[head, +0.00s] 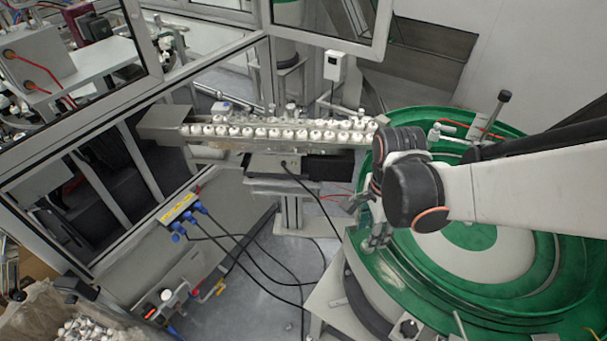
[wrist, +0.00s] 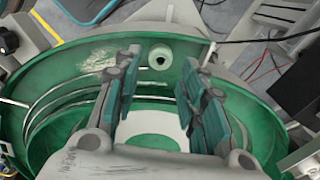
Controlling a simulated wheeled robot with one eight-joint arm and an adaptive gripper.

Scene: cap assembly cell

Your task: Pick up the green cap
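A small round pale-green piece with a dark centre, which looks like the cap (wrist: 160,58), shows in the wrist view at the top middle, against the green wall of the bowl. My gripper (wrist: 158,78) is open, with one finger on either side of the cap in the picture and a clear gap between them. Nothing is held. I cannot tell how far the fingertips are from the cap. In the head view my gripper (head: 376,232) hangs over the left side of the green bowl, partly hidden by my arm, and I cannot make out the cap there.
The large green feeder bowl (head: 540,310) has stepped walls around a pale centre. A rail with rows of white caps (head: 275,132) runs left from it. A glass-framed enclosure stands at left. A bin of white parts (head: 85,328) is at lower left. Black cables (head: 250,262) cross the floor.

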